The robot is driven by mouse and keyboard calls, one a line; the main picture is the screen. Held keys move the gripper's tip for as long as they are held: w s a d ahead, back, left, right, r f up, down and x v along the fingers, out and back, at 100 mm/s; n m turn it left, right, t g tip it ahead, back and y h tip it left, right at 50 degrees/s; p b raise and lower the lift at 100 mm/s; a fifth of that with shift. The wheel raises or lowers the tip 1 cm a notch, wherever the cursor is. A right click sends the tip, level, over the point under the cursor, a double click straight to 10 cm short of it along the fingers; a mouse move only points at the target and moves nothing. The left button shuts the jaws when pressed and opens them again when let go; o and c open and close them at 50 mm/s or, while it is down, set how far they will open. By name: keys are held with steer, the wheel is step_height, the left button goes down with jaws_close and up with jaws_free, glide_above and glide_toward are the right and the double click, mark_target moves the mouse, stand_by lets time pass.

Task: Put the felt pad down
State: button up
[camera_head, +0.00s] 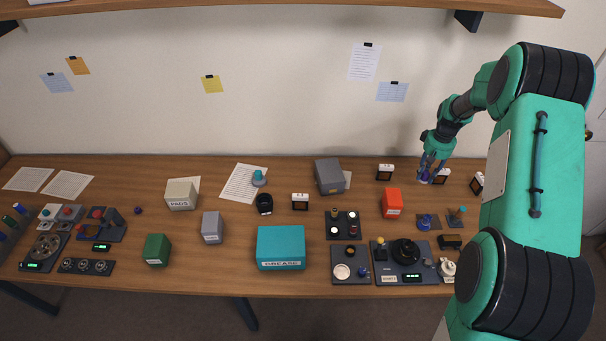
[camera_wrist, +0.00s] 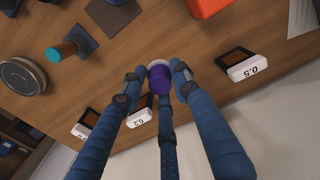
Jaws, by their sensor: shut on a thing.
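My gripper (camera_head: 431,173) is at the back right of the table, close to the wall, pointing down. In the wrist view its fingers (camera_wrist: 158,80) are closed around a small purple cylinder with a pale disc-shaped end, the only thing in the grip, so I take it as the felt pad (camera_wrist: 160,82). In the head view only a bit of purple shows between the fingers. The fingers hide part of it. I cannot tell whether it touches the table.
Small framed stands labelled 0.2 (camera_wrist: 140,118) and 0.5 (camera_wrist: 242,68) are close to my gripper. An orange-red box (camera_head: 392,203) and a blue knob on a dark plate (camera_head: 427,221) are nearer the front. Bare wood lies between them. A box marked PADS (camera_head: 181,196) stands far left.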

steer(key=w+a+n, duration=0.2)
steer(key=w+a, duration=0.2)
steer(key=a, duration=0.7)
steer(key=w+a+n+p, duration=0.1)
steer(key=w+a, duration=0.4)
steer(key=a, duration=0.7)
steer(key=w+a+n, duration=0.3)
steer(key=w+a, duration=0.2)
steer(key=a, duration=0.7)
steer(key=shift+a+r, duration=0.1)
steer(key=s+a+n+p, duration=0.1)
steer(key=s+a+n, duration=0.2)
steer(key=a, duration=1.8)
steer(key=s+a+f+n, duration=0.1)
steer(key=s+a+n, duration=0.2)
steer(key=a, duration=1.8)
steer(key=shift+n+p, duration=0.4)
steer(key=shift+n, duration=0.2)
steer(key=shift+f, duration=0.1)
steer(key=shift+f, duration=3.05)
steer(key=shift+f, duration=1.9)
